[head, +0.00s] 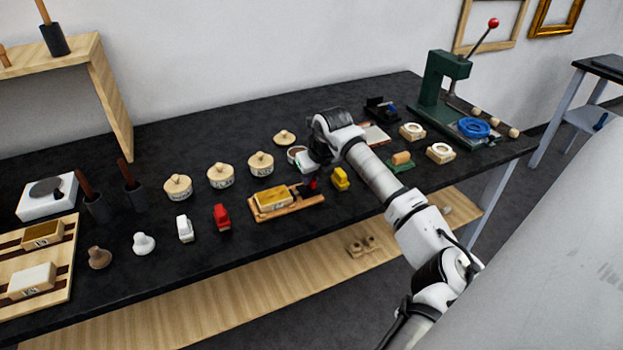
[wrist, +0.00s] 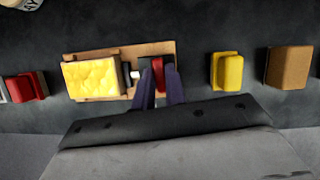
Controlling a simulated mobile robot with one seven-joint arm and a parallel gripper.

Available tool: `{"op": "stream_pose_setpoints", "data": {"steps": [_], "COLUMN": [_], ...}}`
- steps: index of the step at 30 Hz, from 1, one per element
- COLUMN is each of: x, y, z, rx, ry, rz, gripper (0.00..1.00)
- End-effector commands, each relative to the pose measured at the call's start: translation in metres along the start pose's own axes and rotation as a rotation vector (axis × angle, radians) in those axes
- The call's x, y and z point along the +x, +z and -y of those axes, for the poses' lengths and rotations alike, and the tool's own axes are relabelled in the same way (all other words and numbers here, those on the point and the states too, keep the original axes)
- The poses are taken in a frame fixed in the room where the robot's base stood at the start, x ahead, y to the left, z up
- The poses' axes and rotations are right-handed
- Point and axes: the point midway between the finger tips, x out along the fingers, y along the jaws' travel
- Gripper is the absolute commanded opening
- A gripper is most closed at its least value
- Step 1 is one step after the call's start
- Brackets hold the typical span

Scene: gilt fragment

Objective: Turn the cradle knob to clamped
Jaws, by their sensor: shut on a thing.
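The wooden cradle (head: 290,209) lies on the dark bench and holds a yellow gilt block (head: 271,197). In the wrist view the cradle (wrist: 148,48) shows from above, with the gilt block (wrist: 92,78) in its left part and a small white-tipped screw piece beside the block. The red knob (wrist: 158,70) is at the cradle's right end. My gripper (wrist: 159,88) points down there, with its two dark fingers shut on the knob. In the head view my gripper (head: 311,180) is over the cradle's right end, and the knob is largely hidden.
A yellow stamp-like piece (head: 340,179) stands close right of the cradle, and a red one (head: 222,217) stands to its left. Several lidded pots, including one (head: 261,163), stand behind. A green press (head: 437,85) is at the right back. The bench front edge is close.

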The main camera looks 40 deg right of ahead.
Motion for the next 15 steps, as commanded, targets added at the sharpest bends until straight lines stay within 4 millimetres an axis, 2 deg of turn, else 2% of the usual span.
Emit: {"op": "stream_pose_setpoints", "data": {"steps": [15], "x": [0.0017], "y": [0.0009], "z": [0.0034], "rx": [-0.425], "ry": [0.176], "rz": [0.001], "gripper": [0.00]}}
